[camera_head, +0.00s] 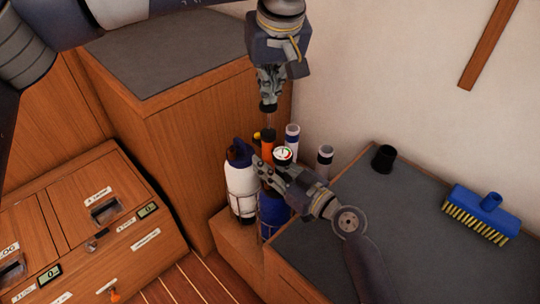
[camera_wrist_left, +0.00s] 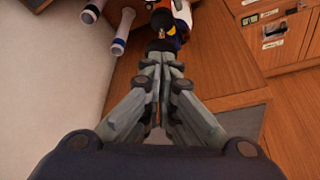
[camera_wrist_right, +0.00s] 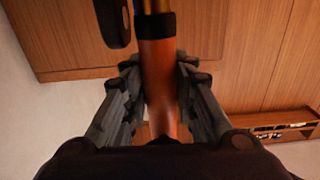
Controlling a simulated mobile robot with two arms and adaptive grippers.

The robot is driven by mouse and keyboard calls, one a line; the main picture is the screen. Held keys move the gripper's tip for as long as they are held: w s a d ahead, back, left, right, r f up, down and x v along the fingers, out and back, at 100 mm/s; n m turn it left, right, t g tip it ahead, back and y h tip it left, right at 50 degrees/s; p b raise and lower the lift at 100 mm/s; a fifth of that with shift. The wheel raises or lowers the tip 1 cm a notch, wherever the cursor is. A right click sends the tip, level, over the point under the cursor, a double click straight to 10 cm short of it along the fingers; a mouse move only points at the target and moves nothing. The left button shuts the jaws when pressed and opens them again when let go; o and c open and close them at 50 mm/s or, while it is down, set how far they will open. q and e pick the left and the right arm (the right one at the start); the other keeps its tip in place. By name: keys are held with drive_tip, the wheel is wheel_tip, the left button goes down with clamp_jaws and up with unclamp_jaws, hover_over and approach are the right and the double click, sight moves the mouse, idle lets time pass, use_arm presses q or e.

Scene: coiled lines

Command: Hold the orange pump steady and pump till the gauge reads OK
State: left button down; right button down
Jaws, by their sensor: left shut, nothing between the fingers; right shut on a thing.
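The orange pump (camera_head: 267,146) stands upright in the corner by the tall cabinet; its thin rod rises to a dark handle (camera_head: 268,107). The gauge (camera_head: 283,155) is a white dial with red and green; its reading is too small to tell. My right gripper (camera_head: 262,170) is shut on the orange pump body, which sits between the fingers in the right wrist view (camera_wrist_right: 157,85). My left gripper (camera_head: 268,92) points down, shut and empty, directly at the top of the handle.
A white bottle with a blue cap (camera_head: 241,187) stands left of the pump. White tubes (camera_head: 325,162) stand behind and right. A black cup (camera_head: 384,158) and a blue brush (camera_head: 482,212) rest on the grey counter (camera_head: 400,235). A drawer cabinet (camera_head: 85,195) is at left.

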sight(270, 106)
use_arm(q)
drive_tip(key=shift+f, duration=2.9)
drive_tip(key=shift+r, duration=3)
drive_tip(key=shift+r, duration=2.55)
use_arm(e)
drive_tip(key=c, duration=1.2)
unclamp_jaws()
